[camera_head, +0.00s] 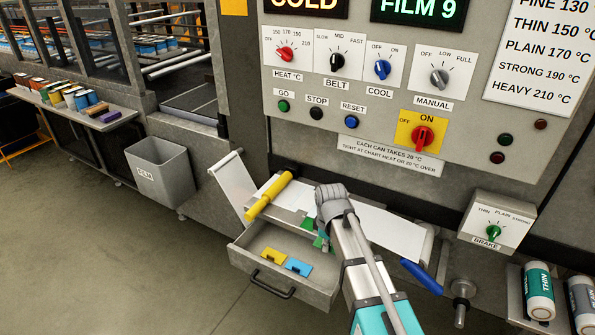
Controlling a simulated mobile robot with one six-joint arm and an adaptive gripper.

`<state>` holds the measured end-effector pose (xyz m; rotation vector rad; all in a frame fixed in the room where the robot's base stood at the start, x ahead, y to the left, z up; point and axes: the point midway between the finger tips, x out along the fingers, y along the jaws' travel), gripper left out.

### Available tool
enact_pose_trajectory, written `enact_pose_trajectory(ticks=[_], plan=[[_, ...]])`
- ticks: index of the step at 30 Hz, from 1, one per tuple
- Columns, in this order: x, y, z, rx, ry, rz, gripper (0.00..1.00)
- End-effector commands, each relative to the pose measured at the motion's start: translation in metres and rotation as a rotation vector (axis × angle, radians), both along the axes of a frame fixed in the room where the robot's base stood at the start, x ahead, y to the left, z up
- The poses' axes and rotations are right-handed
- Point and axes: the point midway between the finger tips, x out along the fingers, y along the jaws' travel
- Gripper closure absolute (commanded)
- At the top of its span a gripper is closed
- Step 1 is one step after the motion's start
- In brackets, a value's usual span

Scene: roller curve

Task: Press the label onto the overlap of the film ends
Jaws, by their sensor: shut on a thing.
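White film (390,227) lies across the narrow bench below the control panel, and a white sheet (233,184) slopes at its left. The overlap of the film ends cannot be made out. My gripper (321,239) points down at the bench's front edge, above the right part of the open drawer (322,295). It is mostly hidden behind my wrist and forearm. Its jaws are shut on a small green piece (318,242), which looks like the label. More green (308,223) shows just beside it. Whether the label touches the film is hidden.
A yellow bar (268,196) lies across the film's left part. Yellow (274,257) and blue (298,267) cards lie in the drawer. A blue handle (422,277) and brake box (495,222) are at right. A grey film bin (162,172) stands left. The floor at front left is clear.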

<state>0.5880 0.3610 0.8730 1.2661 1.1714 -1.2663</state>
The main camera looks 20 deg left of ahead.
Motion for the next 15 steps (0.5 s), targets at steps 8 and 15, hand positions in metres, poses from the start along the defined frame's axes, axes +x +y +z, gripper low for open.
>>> enact_pose_trajectory(ticks=[8, 15], plan=[[0.000, 0.000, 0.054, 0.000, 0.000, 0.000, 1.00], [0.000, 0.000, 0.093, 0.000, 0.000, 0.000, 1.00]])
